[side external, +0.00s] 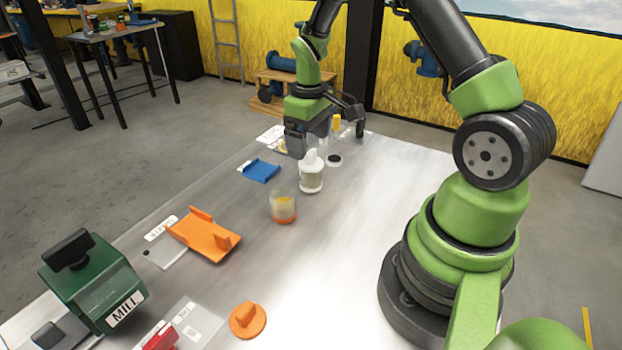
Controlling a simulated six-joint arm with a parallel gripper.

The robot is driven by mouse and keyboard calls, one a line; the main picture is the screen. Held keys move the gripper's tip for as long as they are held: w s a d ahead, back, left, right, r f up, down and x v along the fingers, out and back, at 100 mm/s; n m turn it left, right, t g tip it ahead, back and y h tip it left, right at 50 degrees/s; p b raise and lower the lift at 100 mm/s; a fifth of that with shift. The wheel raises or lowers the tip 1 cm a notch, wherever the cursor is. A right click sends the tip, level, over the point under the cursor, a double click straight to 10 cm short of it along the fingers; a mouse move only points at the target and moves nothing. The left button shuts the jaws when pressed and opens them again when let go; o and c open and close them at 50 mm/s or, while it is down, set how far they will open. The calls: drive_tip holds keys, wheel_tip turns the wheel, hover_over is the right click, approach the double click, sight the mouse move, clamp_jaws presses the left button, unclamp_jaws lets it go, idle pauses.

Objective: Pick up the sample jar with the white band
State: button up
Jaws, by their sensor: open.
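A small whitish jar (311,179) stands upright on the metal table, with a pale tip rising from its top. It is the likeliest one with the white band, but the band itself is hard to make out. A second, clear jar (283,207) with an orange band and yellowish contents stands just in front of it, to the left. My gripper (328,140) is open with its fingers spread, above and behind the whitish jar. One finger overlaps the jar's top in the picture; I cannot tell whether they touch. Nothing shows held in it.
A blue holder (261,170) and an orange holder (205,236) lie to the left. A yellow-topped item (337,124) and a black disc (334,159) are by the gripper. A green mill (92,285) and an orange knob (248,319) are nearer. The table's right middle is clear.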

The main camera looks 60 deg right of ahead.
sight(311, 151)
drive_tip(key=f, duration=0.4)
drive_tip(key=shift+d+f, duration=0.25)
drive_tip(key=shift+f, duration=0.1)
drive_tip(key=shift+c, duration=0.2)
drive_tip(key=c, duration=1.3)
